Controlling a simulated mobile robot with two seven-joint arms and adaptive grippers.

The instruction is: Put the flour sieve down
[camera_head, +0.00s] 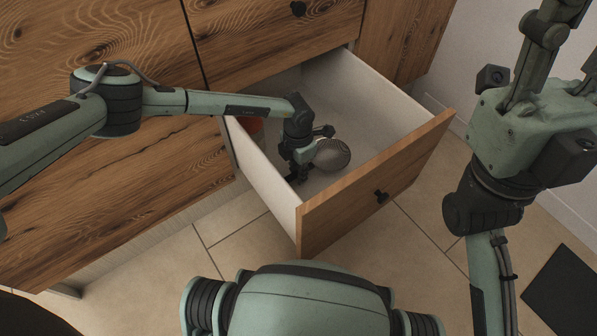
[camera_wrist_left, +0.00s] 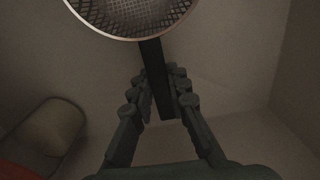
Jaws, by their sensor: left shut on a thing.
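The flour sieve (camera_head: 333,155) is a round mesh bowl with a metal rim and a dark straight handle. It is inside the open drawer (camera_head: 372,190). In the left wrist view its mesh bowl (camera_wrist_left: 130,14) is at the top, with the handle running down between the fingers. My left gripper (camera_head: 297,165) reaches down into the drawer and is shut on the handle. I cannot tell whether the sieve touches the drawer floor. My right gripper (camera_head: 525,125) is raised at the right, away from the drawer; its fingertips are cut off by the frame.
A reddish round container (camera_head: 252,125) stands in the drawer's left corner; its pale side (camera_wrist_left: 48,138) shows in the left wrist view. White drawer walls and the wooden front enclose the space. The drawer's right part looks clear. A dark mat (camera_head: 566,290) lies on the tiled floor.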

